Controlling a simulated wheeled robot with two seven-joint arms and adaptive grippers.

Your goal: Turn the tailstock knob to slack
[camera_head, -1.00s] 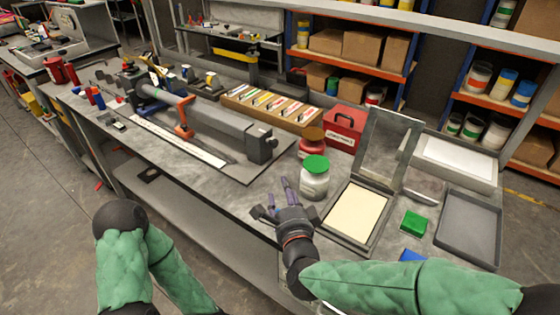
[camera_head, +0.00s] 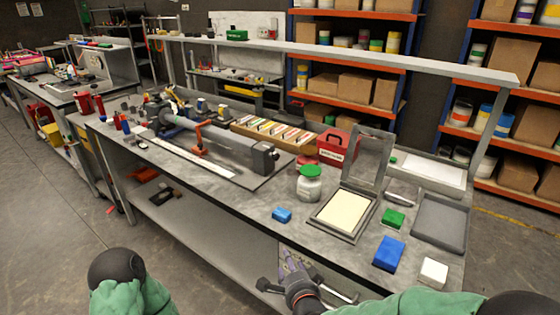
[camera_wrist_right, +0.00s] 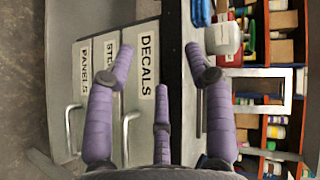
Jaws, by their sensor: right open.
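A grey lathe-like machine lies along the back of the bench, with a long cylindrical body (camera_head: 225,141). Its blocky tailstock end (camera_head: 262,157) is at the right, and a small dark knob (camera_head: 273,155) shows on its end face; I cannot tell its setting. My right gripper (camera_head: 291,263) is open and empty, low in front of the bench's front edge, well apart from the knob. In the right wrist view its purple fingers (camera_wrist_right: 160,62) are spread before drawers labelled DECALS and PANELS. My left gripper is out of view.
A green-lidded jar (camera_head: 309,184), a framed screen (camera_head: 343,214) and a blue block (camera_head: 282,215) stand right of the machine. A red box (camera_head: 337,147) is behind them. An overhead rail (camera_head: 350,55) runs above the bench. The bench front below the machine is fairly clear.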

